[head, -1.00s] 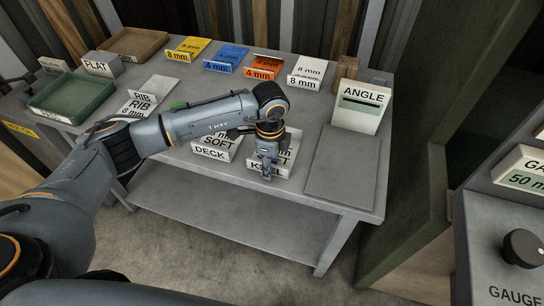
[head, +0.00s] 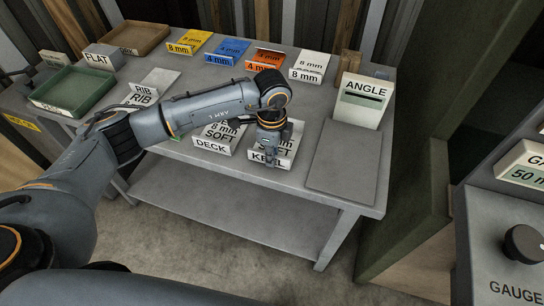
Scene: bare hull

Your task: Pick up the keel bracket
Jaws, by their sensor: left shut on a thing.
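My left gripper (head: 271,152) points down at the front of the workbench, at the white block labelled KEEL (head: 286,158). Its fingers are shut on the keel bracket, which is mostly hidden behind the gripper; part of a SOFT label shows around the fingers. I cannot tell whether the bracket is clear of its place. A similar white block labelled DECK (head: 211,146) stands just to the left. My right gripper is not in view.
A white box labelled ANGLE (head: 361,100) stands to the right, behind a bare grey plate (head: 348,160). Yellow (head: 186,42), blue (head: 228,51), orange (head: 265,60) and white (head: 309,66) labelled blocks line the back. A green tray (head: 72,90) is at the left. A gauge stand (head: 500,240) is at the right.

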